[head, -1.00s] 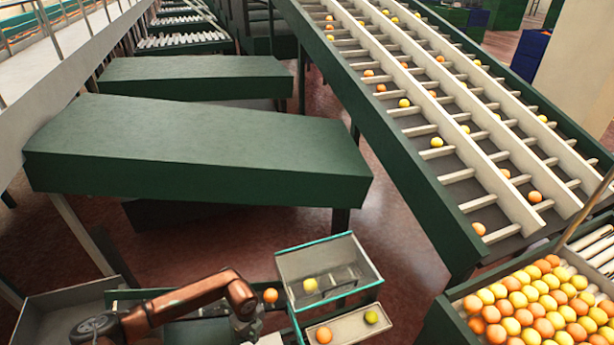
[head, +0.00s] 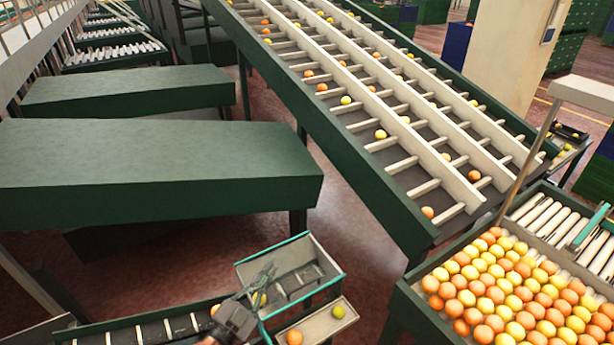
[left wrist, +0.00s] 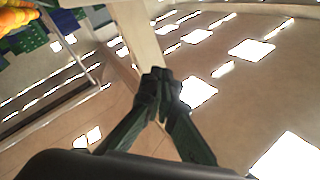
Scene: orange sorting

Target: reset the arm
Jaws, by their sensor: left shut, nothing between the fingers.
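My left gripper (head: 268,270) comes in from the bottom of the head view. Its closed fingers point up and away over the left part of a grey bin (head: 325,262) with a teal rim. In the left wrist view the dark fingers (left wrist: 157,80) meet at their tips with nothing between them. A yellow fruit (head: 258,299) shows partly behind the gripper; whether it lies in the bin is hard to tell. My right gripper is in neither view.
A small tray (head: 318,325) below the bin holds an orange fruit (head: 295,338) and a yellow-green fruit (head: 338,312). A large crate of oranges (head: 405,288) stands at the lower right. A sloped conveyor (head: 345,150) rises behind. Green tables (head: 160,150) stand left.

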